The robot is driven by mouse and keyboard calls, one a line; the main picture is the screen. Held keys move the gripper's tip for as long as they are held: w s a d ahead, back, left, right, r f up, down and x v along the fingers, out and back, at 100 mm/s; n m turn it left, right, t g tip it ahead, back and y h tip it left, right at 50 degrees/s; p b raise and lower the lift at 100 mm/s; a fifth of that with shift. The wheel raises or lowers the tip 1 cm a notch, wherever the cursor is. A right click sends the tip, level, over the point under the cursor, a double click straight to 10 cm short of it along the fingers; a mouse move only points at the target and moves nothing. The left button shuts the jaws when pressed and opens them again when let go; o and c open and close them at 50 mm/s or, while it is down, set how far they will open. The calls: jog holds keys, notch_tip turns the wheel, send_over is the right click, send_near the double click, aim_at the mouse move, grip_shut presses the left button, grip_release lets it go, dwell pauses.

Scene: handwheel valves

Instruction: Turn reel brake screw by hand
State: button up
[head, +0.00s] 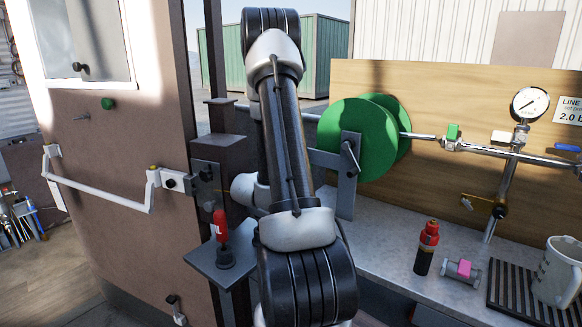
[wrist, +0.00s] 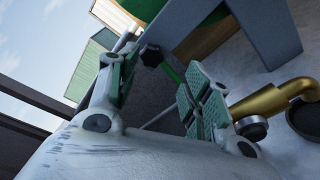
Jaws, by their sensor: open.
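The reel brake screw's dark knob (wrist: 152,55) shows in the wrist view, beside a grey bracket plate. In the head view, the green reel (head: 362,138) is mounted on a grey bracket (head: 347,195) with a dark handle on its face. My gripper (wrist: 163,62) is open, its green-padded fingers on either side of the knob in the picture. The knob lies near the left fingertip. I cannot tell whether they touch or how far beyond the tips it is. In the head view my gripper is hidden behind my arm.
A red-capped bottle (head: 427,248), a small pink-marked fitting (head: 462,270), a black rack (head: 515,297) and a mug (head: 558,272) stand on the bench. Pipework with a gauge (head: 529,103) is at right. A door with a push bar (head: 100,195) is at left.

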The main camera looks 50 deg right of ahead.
jog(key=shift+w+a+r+t, duration=0.1)
jog(key=shift+w+r+t, duration=0.1)
jog(key=shift+w+t, duration=0.2)
jog(key=shift+w, duration=0.1)
jog(key=x, duration=0.7)
jog(key=shift+d, duration=0.4)
jog(key=shift+r, duration=0.1)
jog(key=c, duration=0.7)
jog(key=shift+m, duration=0.3)
jog(key=shift+c, duration=0.2)
